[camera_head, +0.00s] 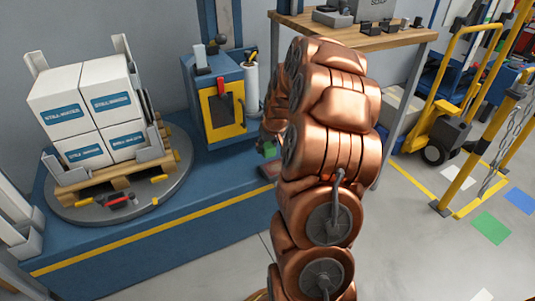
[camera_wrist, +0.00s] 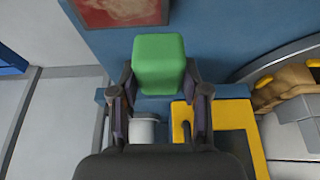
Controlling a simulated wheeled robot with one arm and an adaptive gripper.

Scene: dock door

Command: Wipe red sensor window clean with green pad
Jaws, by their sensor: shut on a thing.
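The green pad (camera_wrist: 160,65) is a block held between the two fingers of my gripper (camera_wrist: 160,84), which is shut on it. The pad also shows in the head view (camera_head: 267,149), low beside the blue cabinet. The red sensor window (camera_wrist: 118,11) is at the upper left of the wrist view, partly cut off by the frame, with pale smudges on it. It sits on a blue face, and the pad appears apart from it. In the head view the window (camera_head: 269,170) is partly hidden by my arm, just below the pad. My gripper is mostly hidden there.
A blue cabinet with a yellow front (camera_head: 220,108) stands beside the pad. A round turntable (camera_head: 80,208) carries a pallet of white boxes (camera_head: 90,105) at the left. A wooden bench (camera_head: 375,38) stands behind my arm. Clear grey floor (camera_head: 420,225) lies at the right.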

